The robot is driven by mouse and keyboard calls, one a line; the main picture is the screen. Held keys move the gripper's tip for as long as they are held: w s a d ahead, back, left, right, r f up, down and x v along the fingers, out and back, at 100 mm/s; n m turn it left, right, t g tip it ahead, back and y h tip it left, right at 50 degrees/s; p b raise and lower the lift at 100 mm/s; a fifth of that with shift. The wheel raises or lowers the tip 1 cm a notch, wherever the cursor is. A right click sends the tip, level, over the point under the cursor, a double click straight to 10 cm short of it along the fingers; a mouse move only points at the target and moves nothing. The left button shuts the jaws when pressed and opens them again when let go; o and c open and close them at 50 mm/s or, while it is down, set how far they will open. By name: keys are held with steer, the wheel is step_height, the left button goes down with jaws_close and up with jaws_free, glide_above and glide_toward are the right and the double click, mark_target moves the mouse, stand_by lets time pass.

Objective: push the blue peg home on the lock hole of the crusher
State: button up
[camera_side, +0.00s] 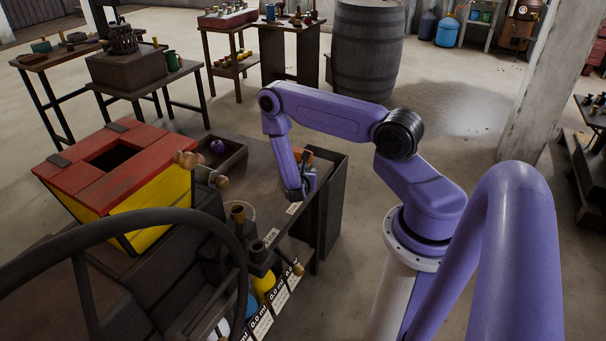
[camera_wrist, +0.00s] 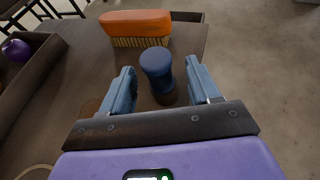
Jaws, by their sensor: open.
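The blue peg (camera_wrist: 156,68) stands upright between the two fingers of my gripper (camera_wrist: 160,82) in the wrist view. The fingers are apart, with a gap on each side of the peg. A brown base or rim shows at the peg's lower end; whether this is the lock hole, and how deep the peg sits, I cannot tell. In the side view my gripper (camera_side: 299,187) is low over the right end of the dark bench, and the peg is hidden there. The crusher may be the red and yellow box (camera_side: 150,200) at left, but I cannot be sure.
An orange brush (camera_wrist: 135,27) lies just beyond the peg. A dark tray (camera_side: 232,160) holds a purple ball (camera_side: 217,147). A large dark wheel (camera_side: 120,225) and brown-topped posts (camera_side: 238,212) stand at the near side. The bench between tray and gripper is mostly clear.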

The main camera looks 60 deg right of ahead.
steer(key=x, duration=0.4)
steer(key=shift+d, duration=0.1)
steer(key=c, duration=1)
steer(key=shift+w+r, duration=0.1)
steer(key=shift+r, duration=0.05)
